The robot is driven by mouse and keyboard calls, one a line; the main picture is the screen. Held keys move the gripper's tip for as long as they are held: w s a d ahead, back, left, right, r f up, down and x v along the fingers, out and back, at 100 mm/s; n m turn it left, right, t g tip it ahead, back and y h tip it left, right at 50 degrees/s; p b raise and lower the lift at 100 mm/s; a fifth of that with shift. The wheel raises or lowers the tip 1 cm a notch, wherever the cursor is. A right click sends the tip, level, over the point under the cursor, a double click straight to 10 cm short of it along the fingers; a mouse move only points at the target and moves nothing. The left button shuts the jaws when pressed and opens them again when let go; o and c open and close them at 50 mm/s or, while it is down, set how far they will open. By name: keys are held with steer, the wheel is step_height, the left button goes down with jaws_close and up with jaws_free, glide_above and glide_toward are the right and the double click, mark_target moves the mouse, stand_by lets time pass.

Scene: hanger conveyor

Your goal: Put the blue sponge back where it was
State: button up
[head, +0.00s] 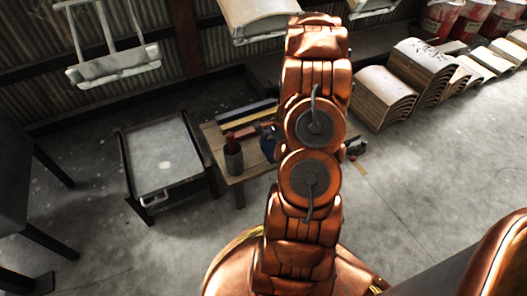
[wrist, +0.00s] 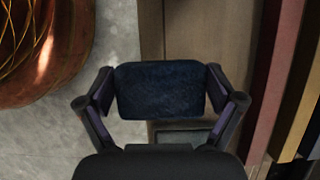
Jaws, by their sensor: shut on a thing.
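My gripper (wrist: 161,92) is shut on the dark blue sponge (wrist: 160,86), which spans between its two fingers in the wrist view. The sponge is held over the left edge of a wooden table (wrist: 195,45), partly above the grey floor. How high it is above the table I cannot tell. A small grey-green rectangular patch (wrist: 185,136) shows on the table just below the sponge in the picture. In the head view my arm covers much of the low wooden table (head: 222,140), and a small dark blue shape beside the arm is too unclear to name.
Long red (wrist: 279,80), yellow and dark bars lie along the table's right side in the wrist view. Curved wooden panels (head: 385,97) stand at right.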

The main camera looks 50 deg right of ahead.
mark_target(265, 141)
steer(key=w, duration=0.2)
steer(key=w+d+b, duration=0.1)
steer(key=w, duration=0.1)
steer(key=shift+f, duration=0.3)
step_height(265, 141, down, 4)
steer(key=shift+r+b, duration=0.25)
steer(key=shift+b, duration=0.8)
steer(key=shift+r, duration=0.1)
steer(key=o, duration=0.8)
steer(key=shift+c, duration=0.2)
